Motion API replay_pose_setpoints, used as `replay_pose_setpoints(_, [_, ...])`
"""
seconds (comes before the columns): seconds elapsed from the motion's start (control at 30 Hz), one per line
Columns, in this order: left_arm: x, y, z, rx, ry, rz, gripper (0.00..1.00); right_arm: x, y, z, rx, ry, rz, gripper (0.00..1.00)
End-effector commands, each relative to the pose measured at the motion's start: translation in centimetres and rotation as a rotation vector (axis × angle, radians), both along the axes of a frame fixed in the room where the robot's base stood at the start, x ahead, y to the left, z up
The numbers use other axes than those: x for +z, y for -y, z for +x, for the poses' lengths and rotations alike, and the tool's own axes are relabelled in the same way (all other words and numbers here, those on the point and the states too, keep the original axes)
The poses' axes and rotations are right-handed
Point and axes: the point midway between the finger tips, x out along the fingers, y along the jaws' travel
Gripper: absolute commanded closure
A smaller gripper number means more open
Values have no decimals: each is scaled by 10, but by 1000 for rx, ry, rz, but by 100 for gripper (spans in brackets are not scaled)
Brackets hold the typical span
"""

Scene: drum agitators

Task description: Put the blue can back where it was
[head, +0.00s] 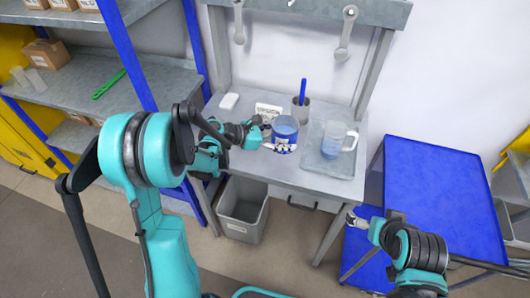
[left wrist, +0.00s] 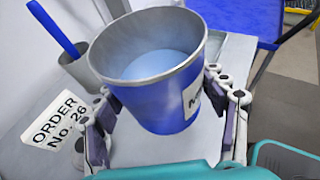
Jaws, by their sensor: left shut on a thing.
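The blue can (head: 285,127) is upright and open-topped, with light blue contents and a white label. It is over the grey workbench (head: 227,117). My left gripper (head: 281,147) is shut on it, and in the left wrist view its fingers hold the blue can (left wrist: 160,92) from both sides. I cannot tell whether the can's base touches the bench. My right gripper (head: 354,218) is low, near the blue cart, away from the can; its fingers are too small to read.
Left of the can are an order sign (head: 268,110) and a white block (head: 229,101). A grey cup with a blue stick (head: 300,109) stands behind. A tray (head: 313,162) with a clear mug (head: 333,141) is right. A grey bin (head: 242,210) and blue cart (head: 440,185) flank the bench's lower area.

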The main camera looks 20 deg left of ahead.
Motion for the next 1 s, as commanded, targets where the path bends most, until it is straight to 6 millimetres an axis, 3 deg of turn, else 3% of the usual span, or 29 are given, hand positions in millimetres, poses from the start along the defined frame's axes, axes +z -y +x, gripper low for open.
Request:
replay_pose_setpoints(0.2, [-31,-48,6,2,0,-1,75,-15,0,0,0,0,0,5])
replay_pose_setpoints(0.37, [-41,-67,8,0,1,-1,75,-19,0,0,0,0,0,5])
replay_pose_setpoints(0.53, [-48,-70,8,-2,0,-1,75,-22,0,0,0,0,0,5])
replay_pose_setpoints(0.8, [-83,-70,8,-1,1,-1,75,-36,0,0,0,0,0,5])
replay_pose_setpoints(1.0, [-82,-69,8,-1,1,-1,75,-34,0,0,0,0,0,5])
